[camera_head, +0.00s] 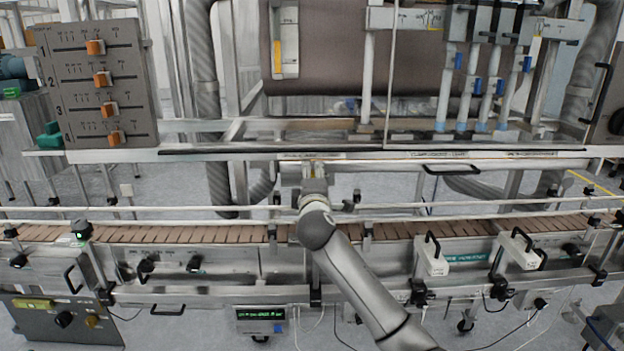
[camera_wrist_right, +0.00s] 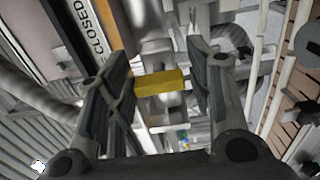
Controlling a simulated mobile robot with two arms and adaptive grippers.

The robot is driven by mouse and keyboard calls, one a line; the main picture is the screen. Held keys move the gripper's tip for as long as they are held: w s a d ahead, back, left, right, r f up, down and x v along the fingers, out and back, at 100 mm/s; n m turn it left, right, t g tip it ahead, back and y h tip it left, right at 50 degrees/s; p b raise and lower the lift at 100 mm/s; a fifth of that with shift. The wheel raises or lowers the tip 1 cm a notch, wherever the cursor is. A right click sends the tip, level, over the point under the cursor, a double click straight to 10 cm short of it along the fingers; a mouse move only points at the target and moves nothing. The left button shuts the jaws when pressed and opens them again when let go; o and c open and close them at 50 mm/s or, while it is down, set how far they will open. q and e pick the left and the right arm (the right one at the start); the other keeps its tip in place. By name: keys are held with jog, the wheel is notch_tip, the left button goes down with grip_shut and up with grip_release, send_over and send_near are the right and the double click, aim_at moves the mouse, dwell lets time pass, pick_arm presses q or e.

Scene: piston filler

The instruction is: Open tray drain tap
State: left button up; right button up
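The tray drain tap's yellow handle (camera_wrist_right: 158,83) shows in the right wrist view, lying crosswise between the two fingers of my right gripper (camera_wrist_right: 162,72). The fingers are apart. The handle's left end is close to the left finger, and I cannot tell if they touch; a small gap shows at its right end. A plate reading "CLOSED" (camera_wrist_right: 88,28) is at the upper left of this view. In the head view my right gripper (camera_head: 313,176) is at the front rail below the machine, and the handle is hidden there. My left gripper is not in view.
A brown slatted conveyor (camera_head: 180,234) with guide rails runs across below the machine. A control panel with orange knobs (camera_head: 97,80) stands at the upper left. White handled boxes (camera_head: 432,256) and a green-lit display (camera_head: 261,316) are on the near side.

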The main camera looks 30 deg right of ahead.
jog(key=shift+o, duration=0.2)
jog(key=v, duration=1.2)
dwell(0.4)
